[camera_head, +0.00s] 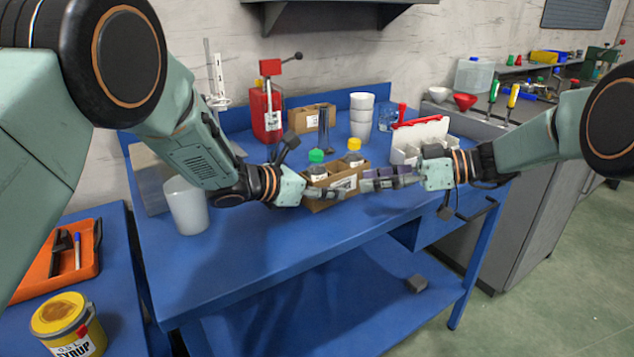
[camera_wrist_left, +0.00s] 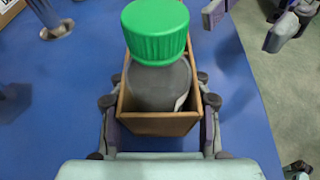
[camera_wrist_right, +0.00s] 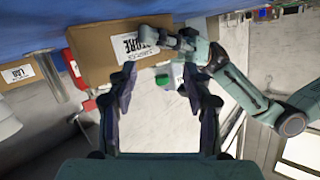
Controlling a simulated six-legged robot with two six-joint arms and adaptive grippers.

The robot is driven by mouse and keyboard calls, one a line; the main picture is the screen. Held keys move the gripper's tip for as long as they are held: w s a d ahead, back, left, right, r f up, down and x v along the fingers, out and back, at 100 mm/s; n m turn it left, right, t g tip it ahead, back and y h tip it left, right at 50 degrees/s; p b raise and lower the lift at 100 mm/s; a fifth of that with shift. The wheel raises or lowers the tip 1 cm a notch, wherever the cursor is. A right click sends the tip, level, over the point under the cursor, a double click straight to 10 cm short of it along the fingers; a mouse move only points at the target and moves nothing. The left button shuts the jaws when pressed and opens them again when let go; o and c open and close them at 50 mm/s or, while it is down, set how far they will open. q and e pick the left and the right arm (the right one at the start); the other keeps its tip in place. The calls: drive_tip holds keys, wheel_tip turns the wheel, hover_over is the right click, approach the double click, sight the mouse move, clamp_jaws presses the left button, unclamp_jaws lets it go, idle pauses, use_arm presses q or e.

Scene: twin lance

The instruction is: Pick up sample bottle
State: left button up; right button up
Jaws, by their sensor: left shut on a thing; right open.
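A small cardboard box (camera_head: 345,186) with a printed label stands on the blue table. A bottle with a green cap (camera_head: 316,156) and one with a yellow cap (camera_head: 354,145) stand up out of it. My left gripper (camera_head: 322,192) is shut on the box's near end; in the left wrist view its fingers press both side walls, with the green-capped bottle (camera_wrist_left: 160,80) inside. My right gripper (camera_head: 378,181) is open and empty beside the box's right end. In the right wrist view the labelled box (camera_wrist_right: 110,52) lies beyond its fingers, apart from them.
On the blue table (camera_head: 265,240) stand a white cup (camera_head: 186,205), a red container (camera_head: 266,115), stacked white cups (camera_head: 361,115), another cardboard box (camera_head: 311,118) and a white bin (camera_head: 420,135). A grey counter is at right. The table's front is clear.

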sight(316, 152)
drive_tip(key=a+r+y, duration=0.1)
drive_tip(key=a, duration=0.3)
drive_tip(key=w+a+r+n+t+y, duration=0.1)
drive_tip(key=a, duration=0.3)
drive_tip(key=w+a+r+n, duration=0.1)
drive_tip(key=a+r, duration=0.1)
drive_tip(key=a, duration=0.1)
drive_tip(key=shift+a+t+y, duration=0.3)
drive_tip(key=shift+a+y, duration=0.1)
drive_tip(key=shift+d, duration=0.1)
drive_tip(key=shift+c, duration=0.4)
clamp_jaws()
idle(0.4)
